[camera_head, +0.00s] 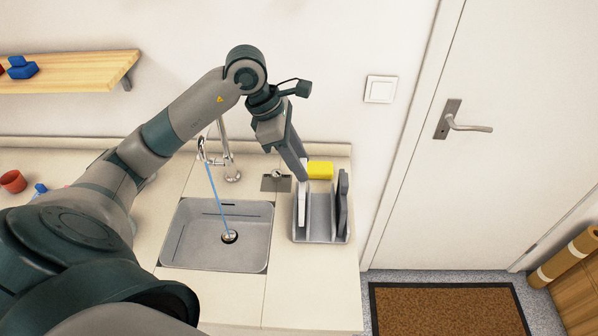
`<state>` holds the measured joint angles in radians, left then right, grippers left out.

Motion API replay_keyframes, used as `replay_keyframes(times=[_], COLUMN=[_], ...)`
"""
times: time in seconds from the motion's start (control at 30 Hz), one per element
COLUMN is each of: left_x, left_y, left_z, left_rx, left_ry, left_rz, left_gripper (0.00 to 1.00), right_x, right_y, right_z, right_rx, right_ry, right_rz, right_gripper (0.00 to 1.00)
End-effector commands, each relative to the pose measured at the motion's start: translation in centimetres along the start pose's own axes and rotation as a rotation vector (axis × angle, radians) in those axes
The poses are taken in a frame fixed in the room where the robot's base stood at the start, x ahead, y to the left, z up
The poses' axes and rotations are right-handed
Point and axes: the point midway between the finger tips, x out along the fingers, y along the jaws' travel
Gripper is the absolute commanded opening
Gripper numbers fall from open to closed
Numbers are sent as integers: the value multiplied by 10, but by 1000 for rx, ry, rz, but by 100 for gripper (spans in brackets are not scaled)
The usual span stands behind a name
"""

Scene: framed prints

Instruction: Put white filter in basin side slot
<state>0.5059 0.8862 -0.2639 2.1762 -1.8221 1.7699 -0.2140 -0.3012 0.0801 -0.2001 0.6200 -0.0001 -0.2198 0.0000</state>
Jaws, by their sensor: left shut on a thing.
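The white filter (302,207) is a thin upright white panel at the left part of the grey slotted holder (320,232), to the right of the basin (215,250). My left gripper (302,180) reaches down from above and is shut on the top of the filter. The filter's lower end is at the holder; I cannot tell if it rests on the bottom. A dark flat panel (342,205) stands in the right part of the holder. A yellow block (320,170) shows at its back. My right gripper is out of view.
A faucet (228,160) stands behind the basin, with a thin blue stream falling to the drain (229,236). The counter (312,290) in front of the holder is clear. A red cup (13,181) is far left. A door (500,130) is at right.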

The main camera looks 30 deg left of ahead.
Motion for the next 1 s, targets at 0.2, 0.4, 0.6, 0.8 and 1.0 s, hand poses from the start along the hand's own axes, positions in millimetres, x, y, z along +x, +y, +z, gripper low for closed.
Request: replay_keyframes(times=[0.2,0.4,0.6,0.8,1.0], left_x=[4,22,37,38,41], left_y=[-1,-1,0,0,0], left_z=[-2,-9,-16,-16,-17], left_rx=[0,-1,-1,0,1], left_ry=[0,0,0,0,0], left_rz=[-3,-4,-2,0,0], left_gripper=[0,0,0,0,0], right_x=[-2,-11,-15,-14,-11], right_y=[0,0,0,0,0], right_z=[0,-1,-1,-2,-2], right_rx=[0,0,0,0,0], right_ry=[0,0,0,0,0], right_rz=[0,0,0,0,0], right_gripper=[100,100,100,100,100])
